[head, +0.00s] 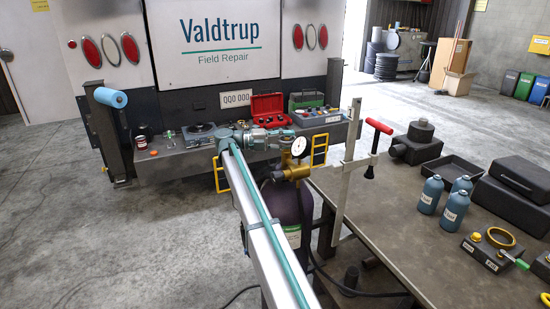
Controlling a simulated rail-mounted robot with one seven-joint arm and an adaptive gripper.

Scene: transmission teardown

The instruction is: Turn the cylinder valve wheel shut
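A dark gas cylinder (286,203) stands upright between the truck's rear bench and the workbench. Its brass valve body (291,172) sits on top, with a white-faced round gauge (299,147) at its upper right. I cannot make out the valve wheel; it is too small or hidden by my gripper. My long arm comes up from the bottom of the head view and bends to the right at the top. My gripper (284,139) is at the top of the valve, beside the gauge. Its fingers are too small and overlapped to show whether they are open, shut or touching anything.
A workbench (372,222) at right holds blue bottles (429,194) and dark cases. A grey upright clamp with a red T-handle (379,126) stands at its left edge. A red toolbox (268,107) and green toolbox sit on the truck bench. Concrete floor is clear at left.

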